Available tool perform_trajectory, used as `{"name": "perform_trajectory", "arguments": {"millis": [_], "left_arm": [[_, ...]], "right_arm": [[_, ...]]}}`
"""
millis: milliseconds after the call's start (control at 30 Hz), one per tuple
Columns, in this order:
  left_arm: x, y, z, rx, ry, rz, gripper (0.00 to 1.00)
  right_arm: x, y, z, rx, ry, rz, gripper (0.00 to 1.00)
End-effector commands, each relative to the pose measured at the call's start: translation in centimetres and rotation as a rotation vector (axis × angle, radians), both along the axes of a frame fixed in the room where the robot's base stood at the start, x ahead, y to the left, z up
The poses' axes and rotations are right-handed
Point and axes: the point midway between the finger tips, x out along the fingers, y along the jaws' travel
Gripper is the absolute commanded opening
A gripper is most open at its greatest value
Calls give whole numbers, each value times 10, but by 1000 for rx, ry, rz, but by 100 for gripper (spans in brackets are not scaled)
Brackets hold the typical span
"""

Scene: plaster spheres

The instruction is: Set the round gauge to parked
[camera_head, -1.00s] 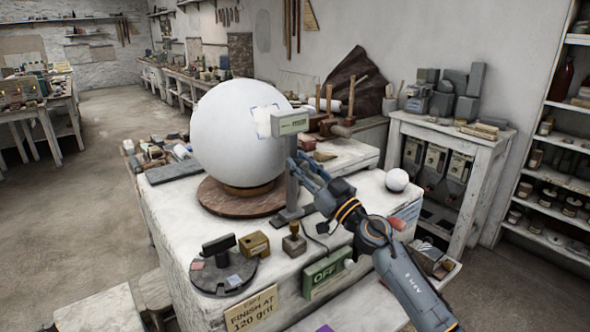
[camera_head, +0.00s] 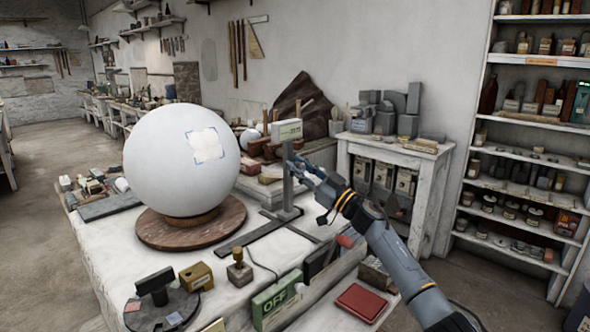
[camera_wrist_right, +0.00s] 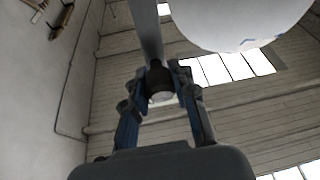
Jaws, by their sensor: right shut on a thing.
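The round gauge is a pale box-shaped head (camera_head: 287,130) on an upright grey post (camera_head: 288,180), standing on a dark rail (camera_head: 250,237) on the bench. It stands right of the big white sphere (camera_head: 165,158), with a clear gap between them. A pale square patch (camera_head: 207,145) marks the sphere's side. My right gripper (camera_head: 296,168) is at the post, mostly seen from behind. In the right wrist view the gripper (camera_wrist_right: 163,88) is shut on a dark round knob (camera_wrist_right: 160,78) beside the post (camera_wrist_right: 147,35); the sphere (camera_wrist_right: 240,20) is above right. My left gripper is out of view.
The sphere rests on a round brown turntable (camera_head: 150,232). A green OFF box (camera_head: 277,300), a wooden-handled stamp (camera_head: 239,268) and a small brass block (camera_head: 196,276) stand at the bench front. Tools and stones (camera_head: 265,150) lie behind the post. Shelves (camera_head: 530,150) stand at the right.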

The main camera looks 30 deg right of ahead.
Motion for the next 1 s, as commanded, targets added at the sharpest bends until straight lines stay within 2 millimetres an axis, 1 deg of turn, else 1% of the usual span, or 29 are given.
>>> {"name": "perform_trajectory", "arguments": {"millis": [33,267,300,367,400,667,767,867,1000], "left_arm": [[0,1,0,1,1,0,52],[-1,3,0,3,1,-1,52],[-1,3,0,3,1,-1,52],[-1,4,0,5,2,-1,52],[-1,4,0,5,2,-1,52],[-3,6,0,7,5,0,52],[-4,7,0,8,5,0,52],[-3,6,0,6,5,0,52],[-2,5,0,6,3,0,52]], "right_arm": [[0,-4,1,2,1,-8,0],[0,-4,2,2,0,-10,0],[0,-4,2,2,-1,-10,34],[0,-4,2,2,-1,-9,46],[0,-4,2,2,-1,-9,50],[0,-2,1,2,0,-6,50],[-3,-5,-1,1,1,-6,50],[-10,-12,-7,0,4,-10,50],[-37,-24,-6,-3,3,-10,50]]}}
